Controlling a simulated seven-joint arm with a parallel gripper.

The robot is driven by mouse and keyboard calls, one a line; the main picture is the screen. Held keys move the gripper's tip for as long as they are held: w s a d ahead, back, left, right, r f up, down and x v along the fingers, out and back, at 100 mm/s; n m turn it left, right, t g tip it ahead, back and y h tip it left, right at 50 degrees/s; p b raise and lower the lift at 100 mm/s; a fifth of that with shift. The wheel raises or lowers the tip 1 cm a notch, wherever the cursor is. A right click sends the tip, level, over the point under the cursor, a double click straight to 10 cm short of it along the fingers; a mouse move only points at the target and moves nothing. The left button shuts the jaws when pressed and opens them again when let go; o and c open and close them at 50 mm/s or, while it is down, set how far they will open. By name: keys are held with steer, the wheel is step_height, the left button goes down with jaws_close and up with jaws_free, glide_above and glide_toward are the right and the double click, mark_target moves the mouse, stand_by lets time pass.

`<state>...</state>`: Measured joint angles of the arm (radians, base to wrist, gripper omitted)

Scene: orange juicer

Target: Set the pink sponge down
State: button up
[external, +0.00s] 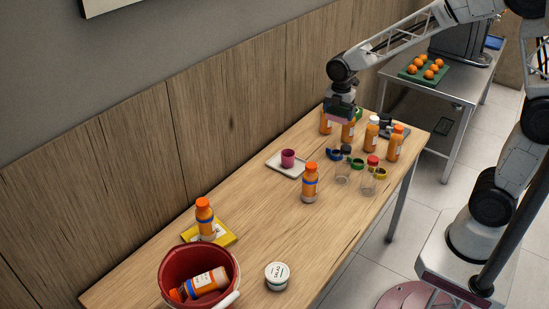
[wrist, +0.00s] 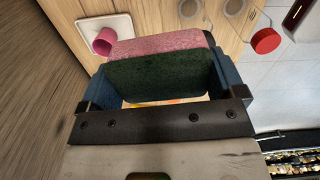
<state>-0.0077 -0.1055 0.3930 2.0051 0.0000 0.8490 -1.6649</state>
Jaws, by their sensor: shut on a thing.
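The sponge is a thick block with a pink layer and a dark green layer; it fills the middle of the wrist view (wrist: 158,70). My gripper (wrist: 158,82) is shut on the sponge, with a blue finger at each end of it. In the external view my gripper (external: 340,108) is over the far part of the wooden table, close to the orange bottles. Only a small pinkish patch of the sponge (external: 338,117) shows under it there. I cannot tell how high the sponge is above the table.
Orange bottles (external: 395,143) crowd the far end, with clear jars (external: 367,184) and coloured lids nearby. A pink cup (external: 288,158) stands on a white tray (external: 277,167). Another bottle (external: 310,184) stands mid-table. A red bucket (external: 180,267) and white tub (external: 277,274) are nearer. Bare wood lies between.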

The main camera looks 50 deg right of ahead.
steer(key=s+a+n, duration=1.2)
steer(key=s+a, duration=1.1)
steer(key=a, duration=0.5)
steer(key=f, duration=1.8)
steer(key=shift+d+f, duration=0.1)
steer(key=shift+d, duration=0.2)
steer(key=shift+w, duration=0.1)
glide_above(303, 236)
steer(key=shift+s+d+f, duration=0.25)
steer(key=shift+d+f, duration=0.05)
steer(key=shift+f, duration=0.35)
steer(key=shift+w, duration=0.1)
steer(key=shift+w+a, duration=0.15)
steer(key=shift+a, duration=0.05)
steer(key=shift+w+f, duration=0.1)
steer(key=shift+f, duration=1.7)
steer(key=shift+f, duration=0.1)
